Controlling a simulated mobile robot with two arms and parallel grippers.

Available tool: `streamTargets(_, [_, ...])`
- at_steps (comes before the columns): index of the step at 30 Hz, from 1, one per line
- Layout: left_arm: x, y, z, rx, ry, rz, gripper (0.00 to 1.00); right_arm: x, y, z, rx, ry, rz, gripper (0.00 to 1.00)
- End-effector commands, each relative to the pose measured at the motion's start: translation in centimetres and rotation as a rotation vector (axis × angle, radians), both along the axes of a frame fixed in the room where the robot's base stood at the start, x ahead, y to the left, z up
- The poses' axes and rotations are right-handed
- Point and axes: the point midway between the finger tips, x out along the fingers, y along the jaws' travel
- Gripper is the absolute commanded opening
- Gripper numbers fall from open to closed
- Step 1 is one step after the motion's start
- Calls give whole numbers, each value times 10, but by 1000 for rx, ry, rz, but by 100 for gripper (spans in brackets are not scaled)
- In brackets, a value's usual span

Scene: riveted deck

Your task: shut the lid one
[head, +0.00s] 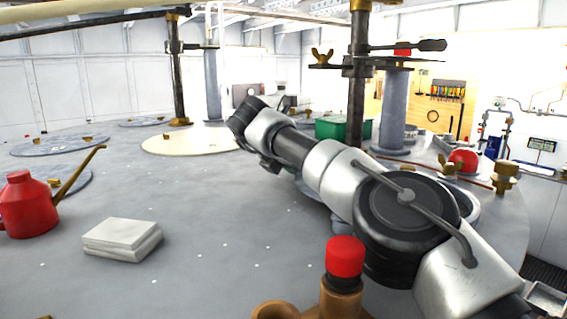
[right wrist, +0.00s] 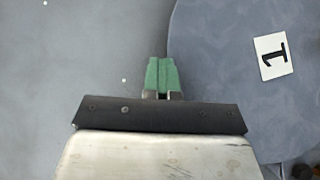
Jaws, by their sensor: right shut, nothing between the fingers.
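In the right wrist view a round blue-grey lid (right wrist: 225,100) lies at the right, with a white plate marked 1 (right wrist: 273,56) on it. My right gripper (right wrist: 162,75) has green fingertips, shut together and empty. In that picture they lie just left of the lid's curved edge; I cannot tell their height above the deck. In the head view my right arm reaches from the lower right toward the middle, and I cannot clearly make out its fingers or the numbered plate. My left gripper is not in view.
A red oil can (head: 27,207) and a pale block (head: 122,239) stand on the grey deck at left. A cream disc (head: 190,140) lies farther back. Dark posts (head: 357,100) rise from the deck. A red-capped brown fitting (head: 345,259) is close in front. The left-middle deck is mostly clear.

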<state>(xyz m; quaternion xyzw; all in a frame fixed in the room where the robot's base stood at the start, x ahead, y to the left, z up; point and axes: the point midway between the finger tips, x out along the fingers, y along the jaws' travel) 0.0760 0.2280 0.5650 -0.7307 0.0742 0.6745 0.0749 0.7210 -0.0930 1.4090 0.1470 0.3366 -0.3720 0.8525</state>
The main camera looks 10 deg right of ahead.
Motion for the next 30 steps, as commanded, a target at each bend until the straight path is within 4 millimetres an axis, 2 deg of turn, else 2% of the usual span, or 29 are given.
streamTargets(4, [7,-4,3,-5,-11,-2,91,3,-15,1,0,0,-23,0])
streamTargets(10, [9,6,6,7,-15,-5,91,6,-36,1,-1,-1,-30,0])
streamTargets(24, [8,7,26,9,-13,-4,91,4,-96,2,-2,0,-321,0])
streamTargets(30, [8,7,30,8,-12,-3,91,1,-112,1,-1,1,-396,0])
